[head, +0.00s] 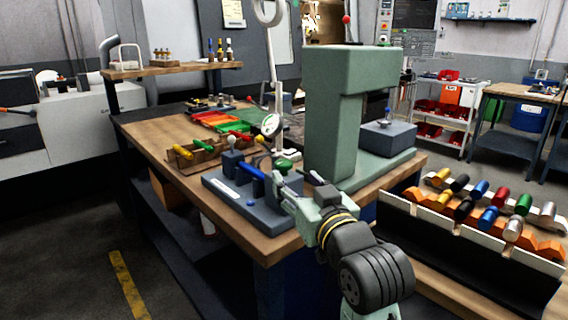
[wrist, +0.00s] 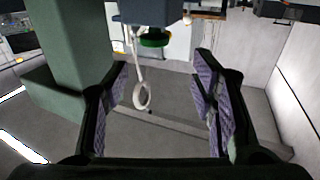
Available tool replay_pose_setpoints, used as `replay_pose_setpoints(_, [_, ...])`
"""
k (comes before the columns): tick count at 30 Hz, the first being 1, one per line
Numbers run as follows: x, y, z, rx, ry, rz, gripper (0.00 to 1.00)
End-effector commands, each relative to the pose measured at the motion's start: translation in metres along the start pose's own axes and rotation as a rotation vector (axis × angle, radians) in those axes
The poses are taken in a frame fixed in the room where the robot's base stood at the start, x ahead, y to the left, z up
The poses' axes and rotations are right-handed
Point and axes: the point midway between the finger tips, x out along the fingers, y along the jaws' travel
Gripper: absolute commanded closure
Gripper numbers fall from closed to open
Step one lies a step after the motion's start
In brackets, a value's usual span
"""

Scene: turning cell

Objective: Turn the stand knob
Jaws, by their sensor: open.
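The green stand knob (head: 283,167) sits at the right end of the blue-grey stand (head: 222,185) on the wooden workbench, close beside a blue cylinder (head: 251,173). My gripper (head: 300,188) is just in front of and to the right of the knob in the head view, partly covering that end of the stand. In the wrist view, the knob (wrist: 155,40) shows near the top, sideways between the two fingers and beyond their tips. My gripper (wrist: 158,78) is open with nothing between its purple pads. I see no contact with the knob.
A tall green machine column (head: 333,130) stands right behind my gripper. A dial gauge (head: 270,124) and a wooden rack with coloured handles (head: 192,158) are behind the stand. A rack of coloured cylinders (head: 470,232) is at the right. A lamp ring (wrist: 141,97) shows in the wrist view.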

Motion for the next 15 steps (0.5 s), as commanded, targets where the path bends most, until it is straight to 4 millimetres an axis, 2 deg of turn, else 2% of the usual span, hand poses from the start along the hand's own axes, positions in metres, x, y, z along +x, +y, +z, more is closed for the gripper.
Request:
replay_pose_setpoints(2, [-0.001, 0.007, 0.004, 0.003, -0.019, 0.011, 0.48])
replay_pose_setpoints(5, [0.007, 0.008, 0.004, 0.005, -0.024, 0.01, 0.48])
replay_pose_setpoints(15, [0.07, 0.007, 0.003, 0.004, -0.022, 0.009, 0.48])
